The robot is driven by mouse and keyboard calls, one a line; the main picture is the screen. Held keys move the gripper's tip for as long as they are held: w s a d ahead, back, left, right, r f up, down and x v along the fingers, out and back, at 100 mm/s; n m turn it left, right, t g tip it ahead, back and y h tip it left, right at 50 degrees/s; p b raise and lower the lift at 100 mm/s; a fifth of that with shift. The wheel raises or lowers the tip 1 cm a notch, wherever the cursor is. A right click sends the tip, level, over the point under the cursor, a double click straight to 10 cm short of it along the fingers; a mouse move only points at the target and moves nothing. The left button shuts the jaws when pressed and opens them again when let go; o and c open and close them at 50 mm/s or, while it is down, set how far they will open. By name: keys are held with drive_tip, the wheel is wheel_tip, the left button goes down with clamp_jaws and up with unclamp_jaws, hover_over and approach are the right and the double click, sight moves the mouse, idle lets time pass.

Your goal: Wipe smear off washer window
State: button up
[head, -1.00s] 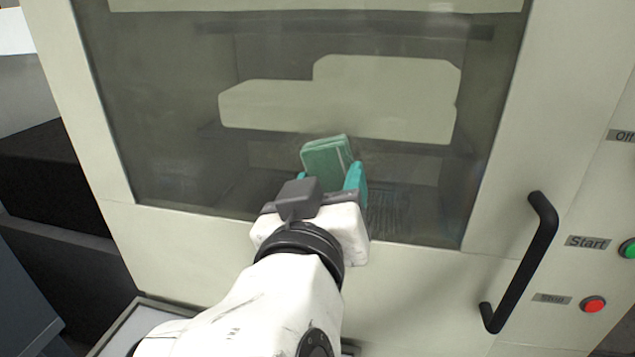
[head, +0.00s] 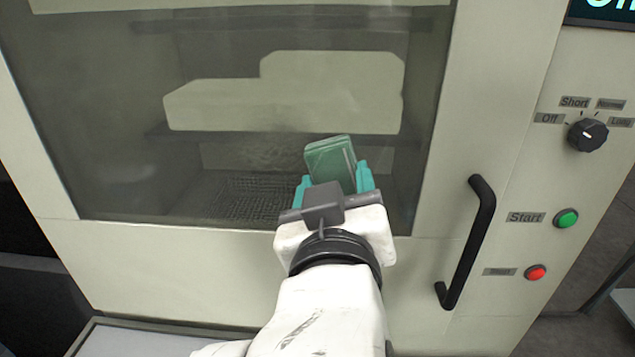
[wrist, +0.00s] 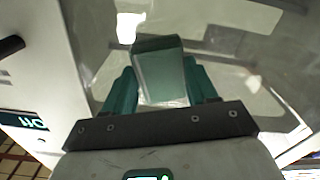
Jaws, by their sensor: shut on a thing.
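The washer window (head: 90,120) is a large dark pane filling the upper left of the head view. A faint, brownish, mottled patch (head: 270,157) shows on or behind the glass, left of my gripper; it may be the smear. My gripper (head: 334,186) has teal fingers shut on a green block-like pad (head: 330,158), held up in front of the lower right of the window. In the wrist view the pad (wrist: 160,75) sits between both fingers, its far end toward the glass. I cannot tell whether it touches the glass.
A black door handle (head: 467,240) stands out right of the window. Beyond it are a dial (head: 587,134), a green start button (head: 566,218) and a red button (head: 535,272). A pale-topped surface with a dark rim (head: 140,340) lies below left.

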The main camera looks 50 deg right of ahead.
sight(341, 152)
drive_tip(key=shift+s+d, duration=0.1)
drive_tip(key=shift+s, duration=0.1)
drive_tip(key=shift+w+r+p, duration=0.1)
drive_tip(key=shift+r+p, duration=0.85)
drive_tip(key=shift+r, duration=0.05)
drive_tip(key=shift+w+a+f+b, duration=0.1)
drive_tip(key=shift+w+a+b, duration=0.3)
drive_tip(key=shift+w+a, duration=1.3)
drive_tip(key=shift+w+a+r+b, duration=0.1)
drive_tip(key=shift+w+a+b, duration=0.35)
drive_tip(key=shift+w+a, duration=1.2)
drive_tip(key=shift+w+a+f+b, duration=0.1)
drive_tip(key=shift+w+a+b, duration=0.5)
drive_tip(key=shift+w, duration=1.9)
drive_tip(key=shift+a+r+p, duration=0.25)
drive_tip(key=shift+r+p, duration=0.7)
drive_tip(key=shift+s+d, duration=0.5)
drive_tip(key=shift+s, duration=0.3)
drive_tip(key=shift+s+d, duration=0.5)
drive_tip(key=shift+s, duration=0.25)
drive_tip(key=shift+s+d+p, duration=0.25)
drive_tip(key=shift+s+d, duration=0.85)
drive_tip(key=shift+s, duration=0.35)
drive_tip(key=shift+s+d+p, duration=0.25)
drive_tip(key=shift+s+d, duration=0.8)
drive_tip(key=shift+s, duration=0.4)
drive_tip(key=shift+s+d+p, duration=0.25)
drive_tip(key=shift+s+d, duration=0.85)
drive_tip(key=shift+s, duration=0.35)
